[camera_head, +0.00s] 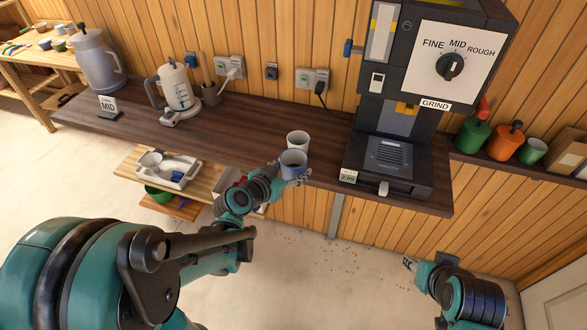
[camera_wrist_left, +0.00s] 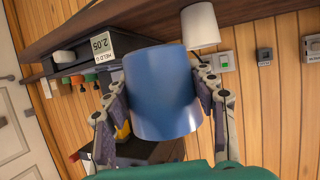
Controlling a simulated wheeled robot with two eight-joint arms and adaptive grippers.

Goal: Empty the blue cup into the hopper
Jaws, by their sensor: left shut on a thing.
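The blue cup (camera_head: 293,163) is held near the front edge of the dark counter, its opening facing up in the head view. What is inside it is too small to tell. My left gripper (camera_head: 292,176) is shut on the cup, with a finger on each side of it in the left wrist view (camera_wrist_left: 162,95). The black grinder (camera_head: 388,155) stands to the right of the cup. Its top is cut off by the head view's upper edge, and I cannot make out the hopper. My right gripper (camera_head: 408,263) is low at the right, apart from the counter; its jaws are unclear.
A white cup (camera_head: 298,139) stands just behind the blue cup. A kettle (camera_head: 175,88) and a large grey jug (camera_head: 97,62) stand farther left on the counter (camera_head: 245,122). Green and orange canisters (camera_head: 504,142) sit right of the grinder. Small dark specks lie on the floor.

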